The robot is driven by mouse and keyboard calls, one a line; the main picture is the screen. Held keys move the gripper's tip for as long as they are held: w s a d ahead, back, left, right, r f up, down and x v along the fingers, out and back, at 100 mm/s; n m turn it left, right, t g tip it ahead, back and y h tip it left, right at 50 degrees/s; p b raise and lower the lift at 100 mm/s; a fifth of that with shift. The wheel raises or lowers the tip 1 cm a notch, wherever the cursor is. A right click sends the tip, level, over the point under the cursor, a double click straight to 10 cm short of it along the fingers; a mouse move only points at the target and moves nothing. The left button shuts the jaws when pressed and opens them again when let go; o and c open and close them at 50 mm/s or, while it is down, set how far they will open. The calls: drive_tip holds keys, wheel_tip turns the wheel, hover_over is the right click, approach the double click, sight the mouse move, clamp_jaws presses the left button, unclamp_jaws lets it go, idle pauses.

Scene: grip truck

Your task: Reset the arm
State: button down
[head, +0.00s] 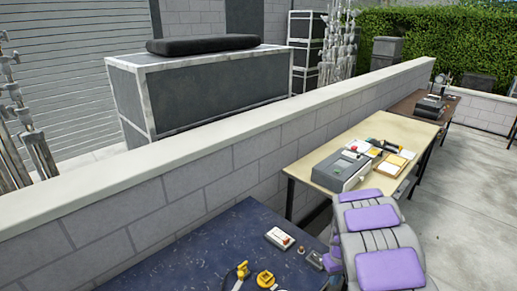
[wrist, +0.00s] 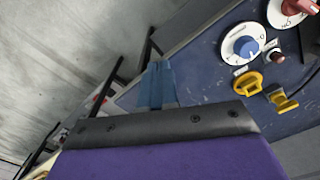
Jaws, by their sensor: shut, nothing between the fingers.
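In the wrist view, my gripper (wrist: 157,76) shows as narrow blue-grey fingers beyond a dark bolted edge and a purple panel. The fingers are shut together and empty. They point toward the gap beside a dark blue table (wrist: 205,75), and I cannot tell their height over the floor. In the head view, I cannot make out the fingers.
The blue table (head: 190,262) holds a white switch box (head: 280,238) and yellow-handled parts (head: 265,279). A beige table (head: 345,140) with a grey device (head: 340,170) stands beyond. A low block wall (head: 215,160) runs behind both. Paved floor (head: 465,190) at right is clear.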

drive_tip(key=s+a+r+m, duration=0.1)
drive_tip(key=s+a+r, duration=0.2)
drive_tip(key=s+r, duration=0.45)
drive_tip(key=s+a+r+m, duration=0.1)
drive_tip(key=s+a+r, duration=0.2)
drive_tip(key=s+r, duration=0.5)
drive_tip(key=s+a+r+g, duration=0.1)
drive_tip(key=s+a+r, duration=0.1)
drive_tip(key=s, duration=0.8)
drive_tip(key=s+a+r, duration=0.3)
drive_tip(key=s+r, duration=0.2)
drive_tip(key=s, duration=0.6)
drive_tip(key=shift+s+m+g, duration=0.2)
drive_tip(key=shift+m+g, duration=0.2)
